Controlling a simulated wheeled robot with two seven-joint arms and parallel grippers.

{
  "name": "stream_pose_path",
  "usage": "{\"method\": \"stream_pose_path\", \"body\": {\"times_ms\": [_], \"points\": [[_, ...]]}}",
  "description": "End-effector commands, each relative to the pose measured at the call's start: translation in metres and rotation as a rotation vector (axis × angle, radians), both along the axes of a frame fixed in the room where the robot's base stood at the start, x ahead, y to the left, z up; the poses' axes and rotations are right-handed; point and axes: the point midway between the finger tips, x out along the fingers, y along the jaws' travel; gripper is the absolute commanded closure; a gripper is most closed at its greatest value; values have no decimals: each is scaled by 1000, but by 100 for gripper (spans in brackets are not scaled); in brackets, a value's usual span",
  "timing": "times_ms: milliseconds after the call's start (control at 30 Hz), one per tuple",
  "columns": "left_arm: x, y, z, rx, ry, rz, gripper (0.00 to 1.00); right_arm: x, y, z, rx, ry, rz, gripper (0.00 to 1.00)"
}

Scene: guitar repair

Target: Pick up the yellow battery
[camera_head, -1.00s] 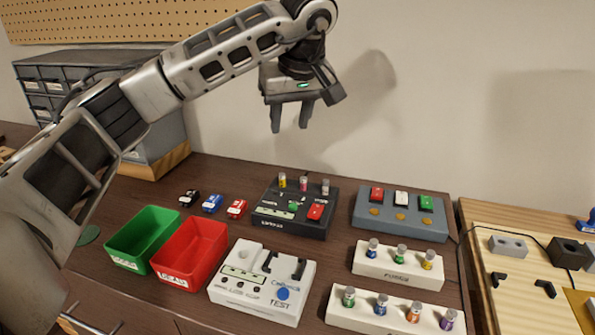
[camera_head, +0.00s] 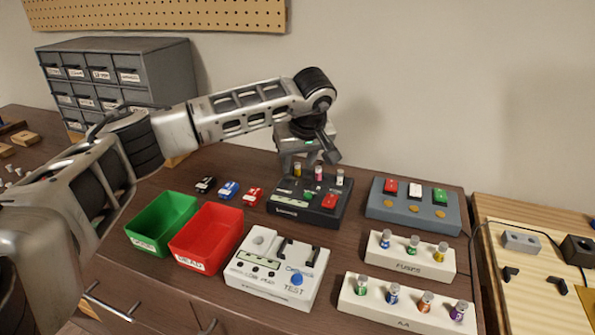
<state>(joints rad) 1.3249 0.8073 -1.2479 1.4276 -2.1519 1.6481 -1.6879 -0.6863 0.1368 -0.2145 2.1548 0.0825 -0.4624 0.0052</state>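The yellow battery (camera_head: 297,170) stands upright at the back left of a black device (camera_head: 289,211). A pink cylinder (camera_head: 319,173) and a whitish cylinder (camera_head: 340,178) stand in a row to its right. My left gripper (camera_head: 298,165) points down over the back of this device. Its fingers look apart, with the yellow battery between or just in front of them in the picture. I cannot tell whether they touch it. My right gripper is not in view.
A green bin (camera_head: 163,222), a red bin (camera_head: 206,236) and a white tester (camera_head: 277,272) stand in front. Drawers (camera_head: 117,80) stand at the back left.

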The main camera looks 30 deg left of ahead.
Motion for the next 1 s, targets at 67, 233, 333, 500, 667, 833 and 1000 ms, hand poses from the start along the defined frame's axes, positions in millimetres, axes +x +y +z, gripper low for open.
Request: {"method": "stream_pose_path", "body": {"times_ms": [67,233,333,500,667,833,1000], "points": [[1,2,-5,0,0,-1,62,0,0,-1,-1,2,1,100],[2,2,-6,0,-1,-1,62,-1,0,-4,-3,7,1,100],[2,2,-6,0,-1,-1,73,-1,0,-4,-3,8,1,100],[2,2,-6,0,-1,-1,100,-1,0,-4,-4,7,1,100],[2,2,-5,0,-1,-1,100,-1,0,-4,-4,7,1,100],[2,2,-3,0,-2,-1,100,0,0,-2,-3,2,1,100],[2,2,11,0,-3,-1,100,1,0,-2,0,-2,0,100]]}}
